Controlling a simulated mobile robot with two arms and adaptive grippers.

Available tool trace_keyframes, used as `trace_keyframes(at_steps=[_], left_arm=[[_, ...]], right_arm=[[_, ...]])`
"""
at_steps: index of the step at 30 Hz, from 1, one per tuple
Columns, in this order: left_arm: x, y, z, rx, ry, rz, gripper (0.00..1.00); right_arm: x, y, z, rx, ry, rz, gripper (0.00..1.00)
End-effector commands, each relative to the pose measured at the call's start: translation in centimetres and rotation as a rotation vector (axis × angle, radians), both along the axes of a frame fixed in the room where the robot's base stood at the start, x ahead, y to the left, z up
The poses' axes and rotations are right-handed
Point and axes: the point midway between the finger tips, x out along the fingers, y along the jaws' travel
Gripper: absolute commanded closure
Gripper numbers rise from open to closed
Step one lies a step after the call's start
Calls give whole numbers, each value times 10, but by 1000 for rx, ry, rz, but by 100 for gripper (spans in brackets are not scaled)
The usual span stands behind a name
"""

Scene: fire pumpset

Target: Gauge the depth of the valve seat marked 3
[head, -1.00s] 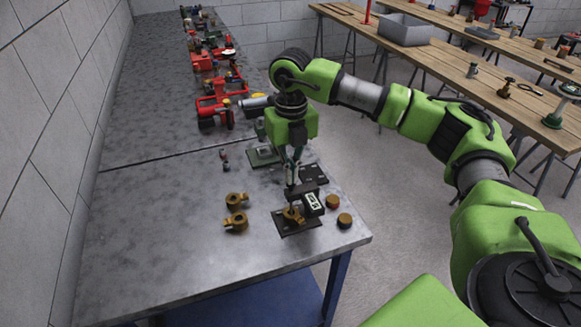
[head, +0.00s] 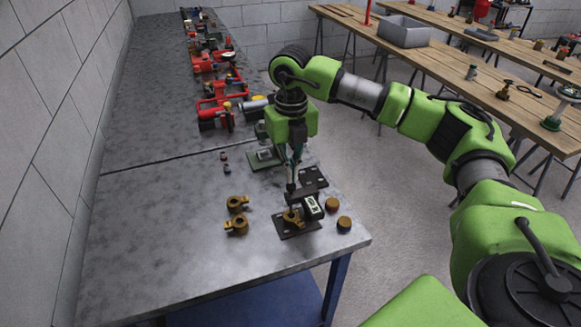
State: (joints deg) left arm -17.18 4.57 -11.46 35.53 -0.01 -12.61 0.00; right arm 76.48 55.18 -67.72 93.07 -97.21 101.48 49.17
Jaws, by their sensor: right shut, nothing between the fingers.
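My right gripper (head: 293,183) is shut and points down over the near right corner of the grey metal table. Directly below it is a dark depth gauge with a pale display (head: 312,207). The gauge stands over a brass valve seat (head: 292,217) on a black base plate (head: 298,229). The gripper's tips are at the gauge's top, and I cannot tell whether they touch it. The gauge partly hides the seat. Two more brass pieces (head: 237,213) lie to the left. I cannot read a number on any seat. My left gripper is out of view.
Two round brown-topped pieces (head: 338,215) sit to the right, near the edge of the grey table (head: 160,245). A second black plate (head: 313,176) and a green-based device (head: 263,158) lie behind. Red pump parts (head: 215,108) fill the far side. The left tabletop is clear.

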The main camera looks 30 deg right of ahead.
Motion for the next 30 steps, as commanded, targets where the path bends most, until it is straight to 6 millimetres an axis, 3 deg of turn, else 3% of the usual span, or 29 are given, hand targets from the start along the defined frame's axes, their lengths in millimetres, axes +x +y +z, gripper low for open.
trace_keyframes(at_steps=[18, 30], left_arm=[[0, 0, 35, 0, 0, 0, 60], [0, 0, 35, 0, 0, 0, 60]], right_arm=[[0, 0, 52, 2, -1, 0, 100], [0, 0, 52, 1, -1, 0, 100]])
